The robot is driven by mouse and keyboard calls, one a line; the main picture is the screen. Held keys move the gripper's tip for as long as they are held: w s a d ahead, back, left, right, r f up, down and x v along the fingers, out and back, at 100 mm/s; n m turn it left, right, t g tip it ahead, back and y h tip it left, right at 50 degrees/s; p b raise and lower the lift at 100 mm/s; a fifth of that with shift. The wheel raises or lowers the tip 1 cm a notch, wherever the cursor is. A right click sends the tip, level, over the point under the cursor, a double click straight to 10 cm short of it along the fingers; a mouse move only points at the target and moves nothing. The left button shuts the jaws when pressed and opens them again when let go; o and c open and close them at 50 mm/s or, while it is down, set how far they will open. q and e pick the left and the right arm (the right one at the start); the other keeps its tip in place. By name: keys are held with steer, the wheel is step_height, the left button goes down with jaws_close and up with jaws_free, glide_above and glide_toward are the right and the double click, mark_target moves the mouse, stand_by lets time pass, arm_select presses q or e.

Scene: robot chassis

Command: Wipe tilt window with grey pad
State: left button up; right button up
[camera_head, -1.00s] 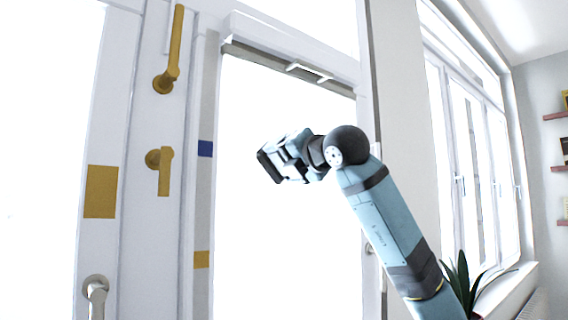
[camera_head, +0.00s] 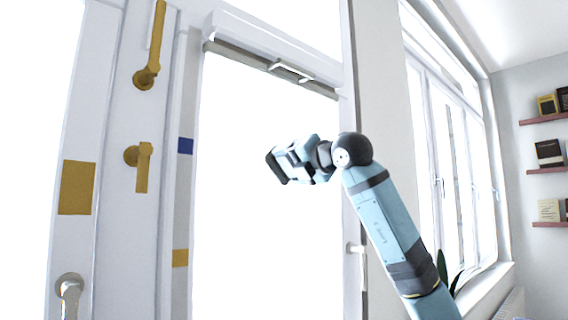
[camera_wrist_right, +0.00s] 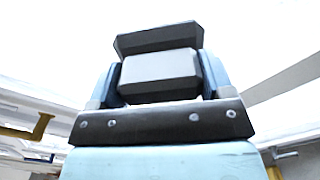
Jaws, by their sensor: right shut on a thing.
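The tilt window (camera_head: 262,245) stands in front of me, a bright white pane in a white frame. My right gripper (camera_head: 283,166) is in front of the upper middle of the pane. It is shut on the grey pad (camera_head: 272,166), a dark block at the fingertips. In the right wrist view the grey pad (camera_wrist_right: 160,40) shows beyond and between the fingers. Whether the pad touches the glass cannot be told, because the pane is washed out. My left gripper is not in view.
Brass handles (camera_head: 147,76) and a lower silver handle (camera_head: 69,290) sit on the frame to the left. A white handle (camera_head: 355,249) is on the right edge of the window. Shelves (camera_head: 546,170) and another window (camera_head: 455,170) are farther right.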

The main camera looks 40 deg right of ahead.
steer(key=d, duration=0.4)
steer(key=shift+w+d, duration=0.2)
steer(key=shift+d, duration=0.05)
stand_by(0.3)
steer(key=shift+s+d+b, duration=0.15)
steer(key=shift+s+b, duration=0.8)
steer(key=shift+s, duration=2)
steer(key=shift+s, duration=0.1)
steer(key=s, duration=0.2)
steer(key=shift+s+d+b, duration=0.15)
steer(key=shift+s+b, duration=0.15)
steer(key=shift+s, duration=0.1)
